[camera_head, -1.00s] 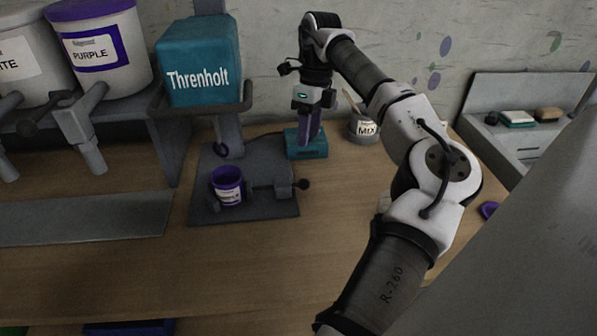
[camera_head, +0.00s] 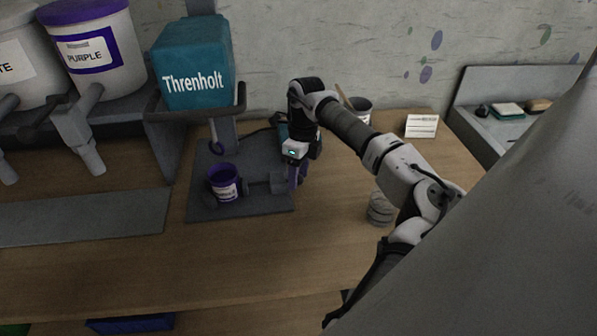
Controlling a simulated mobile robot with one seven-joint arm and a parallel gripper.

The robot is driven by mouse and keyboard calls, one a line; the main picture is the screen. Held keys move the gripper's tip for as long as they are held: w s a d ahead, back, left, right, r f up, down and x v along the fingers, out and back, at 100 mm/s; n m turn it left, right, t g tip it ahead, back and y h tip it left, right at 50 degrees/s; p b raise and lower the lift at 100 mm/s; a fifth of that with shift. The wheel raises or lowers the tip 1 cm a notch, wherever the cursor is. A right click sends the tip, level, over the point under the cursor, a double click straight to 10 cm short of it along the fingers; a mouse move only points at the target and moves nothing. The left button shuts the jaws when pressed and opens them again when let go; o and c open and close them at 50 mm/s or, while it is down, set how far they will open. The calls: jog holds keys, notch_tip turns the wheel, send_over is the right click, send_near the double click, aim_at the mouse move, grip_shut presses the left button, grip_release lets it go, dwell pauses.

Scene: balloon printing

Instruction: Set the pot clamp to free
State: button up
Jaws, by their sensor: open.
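A small purple pot (camera_head: 224,184) with a white label stands upright on the dark grey base plate (camera_head: 215,211) of the Threnholt machine. The pot clamp (camera_head: 258,189) is a grey bar and block just right of the pot. Its bar reaches to the pot's side; I cannot tell whether it presses on it. My gripper (camera_head: 295,181) points down at the right end of the clamp. Its purplish fingers are open and hide the clamp's dark end knob. I cannot tell whether they touch it.
The teal Threnholt box (camera_head: 193,65) stands above the plate. A purple-lidded bucket (camera_head: 95,50) with a spout is at the left. A teal block behind my gripper is mostly hidden. A white card (camera_head: 421,126) stands at the right. The front table is clear.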

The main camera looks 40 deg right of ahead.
jog(key=shift+c, duration=0.3)
grip_shut()
jog(key=shift+s+d+b, duration=0.25)
jog(key=shift+s+d, duration=0.25)
jog(key=shift+d, duration=0.25)
jog(key=shift+s+d+b, duration=0.25)
jog(key=shift+s+d, duration=0.2)
jog(key=shift+d, duration=0.35)
jog(key=shift+s+d+b, duration=0.25)
jog(key=shift+s+d, duration=0.25)
jog(key=shift+d, duration=0.25)
jog(key=shift+o, duration=0.3)
grip_release()
jog(key=shift+s+d, duration=0.1)
jog(key=shift+d, duration=0.05)
jog(key=shift+r, duration=0.1)
notch_tip(320, 180, up, 14)
jog(key=w+d+b, duration=0.1)
jog(key=d+b, duration=0.1)
jog(key=shift+d+f, duration=0.15)
jog(key=shift+f, duration=0.1)
jog(key=shift+w, duration=0.1)
